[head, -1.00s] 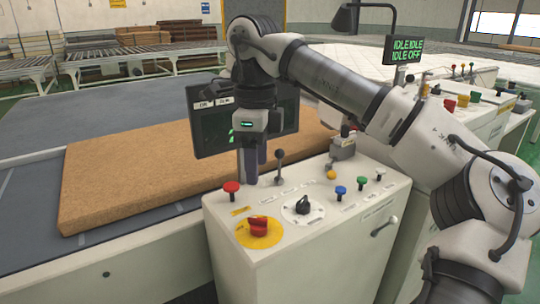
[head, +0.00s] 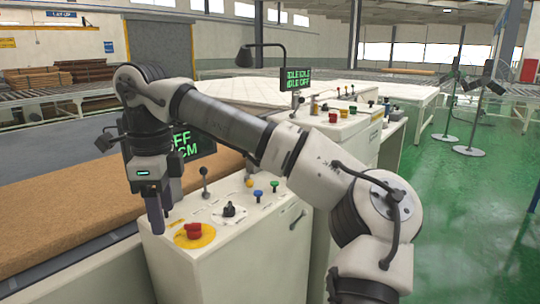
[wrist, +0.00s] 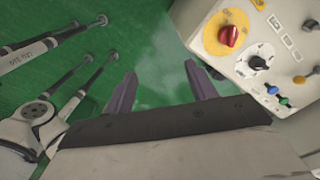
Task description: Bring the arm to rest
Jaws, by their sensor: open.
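My gripper (head: 157,215) hangs fingers down at the left end of the white control console (head: 240,262) in the head view. In the wrist view its two purple fingers (wrist: 161,70) stand apart with nothing between them, and green floor shows beyond them. The console's red knob on a yellow disc (head: 194,231) is to the right of the fingers; it also shows in the wrist view (wrist: 229,36). My arm is raised and bent over the console. The round red button seen earlier is hidden now, apparently behind the gripper.
A brown mattress slab (head: 60,220) lies at the left. A dark monitor (head: 196,143) stands behind my gripper. A second console (head: 340,138) stands farther back under a green-lettered display (head: 299,78). Open green floor (head: 470,215) is at the right.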

